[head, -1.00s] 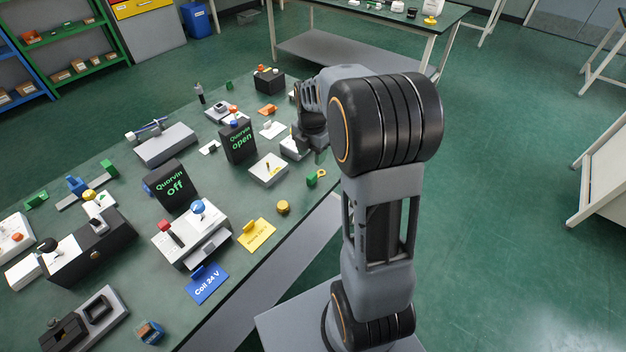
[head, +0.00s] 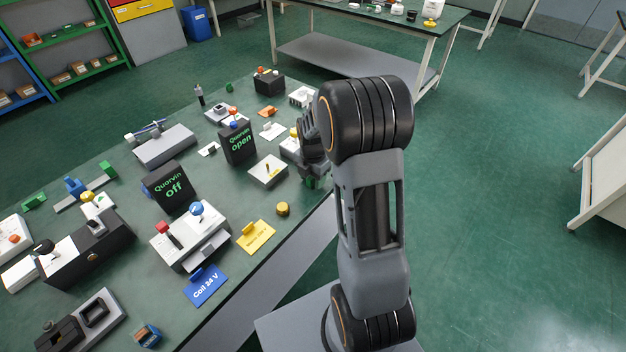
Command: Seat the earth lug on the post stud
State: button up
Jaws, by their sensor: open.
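The earth lug appears to be the small green piece (head: 311,184) at the bench's right edge. Only part of its green body shows below my gripper, and its yellow ring is hidden. My gripper (head: 315,174) is open, pointing down right over the green piece. The fingertips are small and dark, so I cannot tell whether they touch it or stand around it. I cannot tell for sure which thing is the post stud.
Black boxes marked "Quorvin open" (head: 238,144) and "Quorvin off" (head: 170,188) stand to the left. A yellow knob (head: 283,209), a yellow sign (head: 257,237) and a blue "Coil 24 V" sign (head: 205,286) lie nearer. A slim dark post (head: 199,96) stands at the back.

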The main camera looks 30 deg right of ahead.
grip_shut()
dwell(0.4)
jog(key=shift+r, duration=0.15)
